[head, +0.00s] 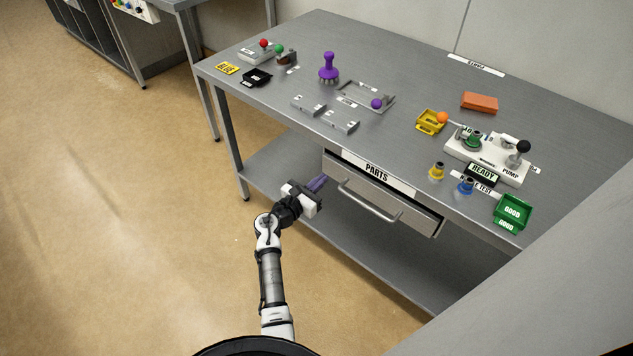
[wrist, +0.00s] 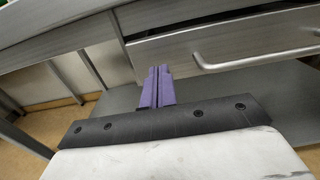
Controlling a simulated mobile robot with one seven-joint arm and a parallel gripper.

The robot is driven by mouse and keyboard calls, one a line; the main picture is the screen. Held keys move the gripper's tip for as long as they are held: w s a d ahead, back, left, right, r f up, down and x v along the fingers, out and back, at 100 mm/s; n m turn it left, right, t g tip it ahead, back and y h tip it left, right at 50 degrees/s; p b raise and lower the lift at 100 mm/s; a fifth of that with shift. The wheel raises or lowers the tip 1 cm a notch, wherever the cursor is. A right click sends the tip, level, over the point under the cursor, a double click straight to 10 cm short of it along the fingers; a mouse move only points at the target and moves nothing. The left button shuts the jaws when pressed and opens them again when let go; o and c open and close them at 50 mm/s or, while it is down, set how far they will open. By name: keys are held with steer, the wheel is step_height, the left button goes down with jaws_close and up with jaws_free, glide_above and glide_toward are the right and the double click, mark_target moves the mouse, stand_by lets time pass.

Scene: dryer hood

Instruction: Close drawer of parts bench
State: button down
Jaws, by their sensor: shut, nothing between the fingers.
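The parts bench (head: 290,85) is a grey metal table with a PARTS label (head: 376,172) on its front edge. Its drawer (head: 410,212) sits under the label, with a bar handle (head: 368,204) on its front. In the wrist view the drawer front (wrist: 170,50) and handle (wrist: 255,60) are ahead and to the right. My gripper (head: 318,184) is shut and empty, its purple fingers (wrist: 157,88) close to the drawer's left end. I cannot tell whether they touch it.
A lower shelf (head: 345,235) runs beneath the drawer. On the bench top are a purple stamp (head: 329,70), a pump unit (head: 490,155), a green GOOD bin (head: 512,212) and several small parts. The floor to the left (head: 110,220) is clear.

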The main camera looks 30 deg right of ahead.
steer(key=b+v, duration=0.1)
steer(key=v, duration=0.9)
steer(key=shift+a+b, duration=0.3)
steer(key=shift+b, duration=0.05)
